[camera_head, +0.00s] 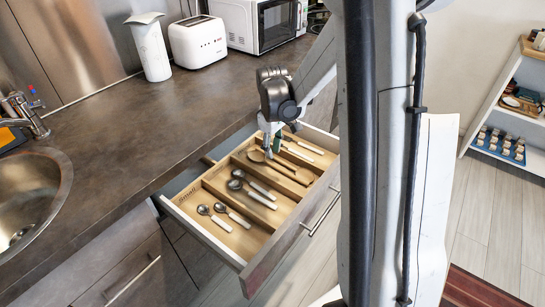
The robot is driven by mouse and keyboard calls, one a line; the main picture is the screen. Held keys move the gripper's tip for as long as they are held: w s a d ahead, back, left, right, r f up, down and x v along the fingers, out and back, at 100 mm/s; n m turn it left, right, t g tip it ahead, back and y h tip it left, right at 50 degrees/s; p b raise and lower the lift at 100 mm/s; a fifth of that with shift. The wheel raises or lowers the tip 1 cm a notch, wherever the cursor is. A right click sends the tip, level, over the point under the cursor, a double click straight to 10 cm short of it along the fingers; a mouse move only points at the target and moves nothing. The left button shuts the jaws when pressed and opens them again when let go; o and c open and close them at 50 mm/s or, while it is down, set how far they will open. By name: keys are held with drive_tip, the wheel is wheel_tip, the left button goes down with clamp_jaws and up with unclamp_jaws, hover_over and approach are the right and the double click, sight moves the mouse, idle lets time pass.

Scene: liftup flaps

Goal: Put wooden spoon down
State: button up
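The wooden spoon (276,165) is in the open drawer (251,269), in the right part of its wooden cutlery insert (206,184). It lies at a slant, its bowl end close below my gripper's fingers. My gripper (269,151) points down over the insert at the spoon's bowl end. The fingers are small and partly dark, so I cannot tell whether they touch the spoon or are open or shut.
Several white-handled spoons (231,215) lie in the left and middle compartments, and more white-handled cutlery (303,147) lies at the right. The dark counter (130,140) borders the drawer. A sink (40,185), toaster (198,41) and microwave (262,22) are around it.

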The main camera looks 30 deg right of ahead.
sight(272, 164)
drive_tip(key=s+a+r+m+t, duration=0.1)
drive_tip(key=s+a+r+t, duration=0.1)
drive_tip(key=s+a+r, duration=0.45)
drive_tip(key=s+a+r+m+t, duration=0.1)
drive_tip(key=s+a+r, duration=0.15)
drive_tip(key=r, duration=0.75)
drive_tip(key=s+a+r+m+t, duration=0.2)
drive_tip(key=s+a+t, duration=0.2)
drive_tip(key=s+a, duration=0.3)
drive_tip(key=s, duration=0.4)
drive_tip(key=shift+a+p, duration=0.2)
drive_tip(key=shift+p, duration=0.2)
idle(0.4)
